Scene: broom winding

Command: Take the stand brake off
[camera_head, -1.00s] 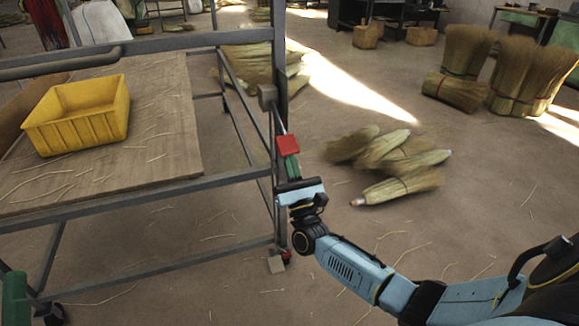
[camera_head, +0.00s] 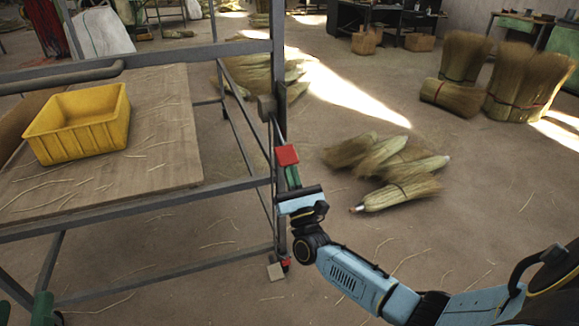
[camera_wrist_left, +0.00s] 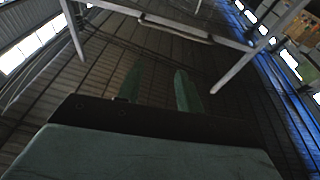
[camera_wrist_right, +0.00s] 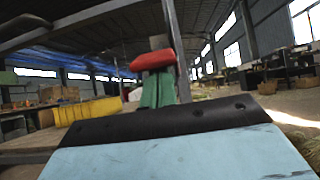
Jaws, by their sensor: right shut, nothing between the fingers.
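The grey metal stand (camera_head: 130,203) fills the left of the head view. On its near right post a rod lever (camera_head: 266,110) hangs down, ending in a red block (camera_head: 287,155). My right gripper (camera_head: 291,176) has its green fingers together just below the red block. In the right wrist view the red block (camera_wrist_right: 152,60) sits at the fingertips; I cannot tell whether they touch.
A yellow bin (camera_head: 78,125) and loose straws lie on the stand's wooden top (camera_head: 165,130). A small red part (camera_head: 285,263) and a wooden block (camera_head: 275,271) are at the right foot. Brooms (camera_head: 395,175) lie right of the stand. The floor in front is mostly clear.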

